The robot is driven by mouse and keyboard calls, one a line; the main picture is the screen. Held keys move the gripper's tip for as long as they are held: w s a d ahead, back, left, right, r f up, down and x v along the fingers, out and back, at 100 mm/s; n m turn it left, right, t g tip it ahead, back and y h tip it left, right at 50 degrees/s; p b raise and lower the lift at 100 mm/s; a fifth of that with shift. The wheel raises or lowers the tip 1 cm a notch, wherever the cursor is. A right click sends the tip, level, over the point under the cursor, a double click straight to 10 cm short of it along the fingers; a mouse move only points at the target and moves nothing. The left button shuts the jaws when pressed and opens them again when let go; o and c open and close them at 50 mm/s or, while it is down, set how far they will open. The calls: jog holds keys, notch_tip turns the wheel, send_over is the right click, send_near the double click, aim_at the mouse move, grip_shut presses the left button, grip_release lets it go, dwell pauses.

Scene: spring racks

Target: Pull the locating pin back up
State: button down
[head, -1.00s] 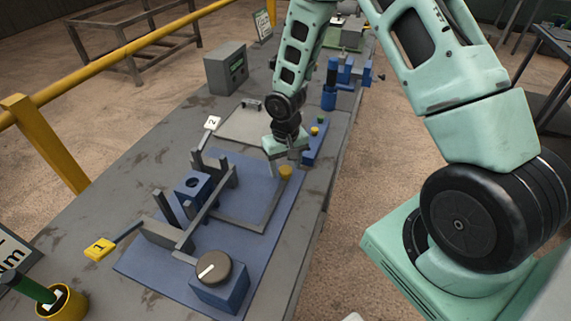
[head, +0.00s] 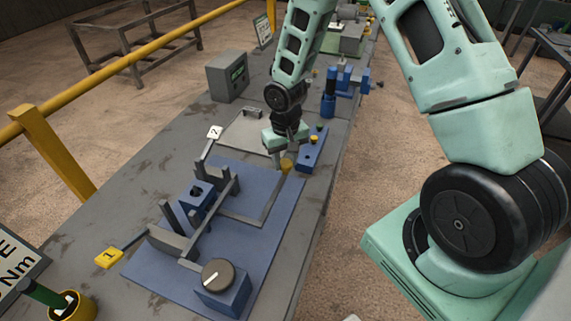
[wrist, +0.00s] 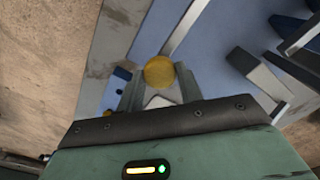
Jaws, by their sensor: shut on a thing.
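The locating pin appears to be the yellow round-headed piece (head: 287,167) near the far right corner of the blue fixture plate (head: 262,226). Its yellow head (wrist: 159,71) sits between my fingertips in the wrist view. My gripper (head: 282,158) points down over it and is shut on it. The pin's shaft and lower end are hidden, so I cannot tell how far it stands in the plate.
Lever 1 (head: 109,258) and lever 2 (head: 215,132) lie along the plate's left side. Upright grey bars and a blue block (head: 197,199) stand mid-plate. A dial knob (head: 218,274) is at the near end. A blue strip (head: 311,152) with small buttons lies right of my gripper.

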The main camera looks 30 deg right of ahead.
jog(key=shift+w+r, duration=0.1)
jog(key=shift+r, duration=1.05)
jog(key=c, duration=0.9)
grip_release()
jog(key=shift+c, duration=0.2)
jog(key=shift+r, duration=0.1)
notch_tip(320, 180, up, 17)
jog(key=b, duration=0.2)
jog(key=shift+b, duration=0.3)
jog(key=shift+r, duration=0.1)
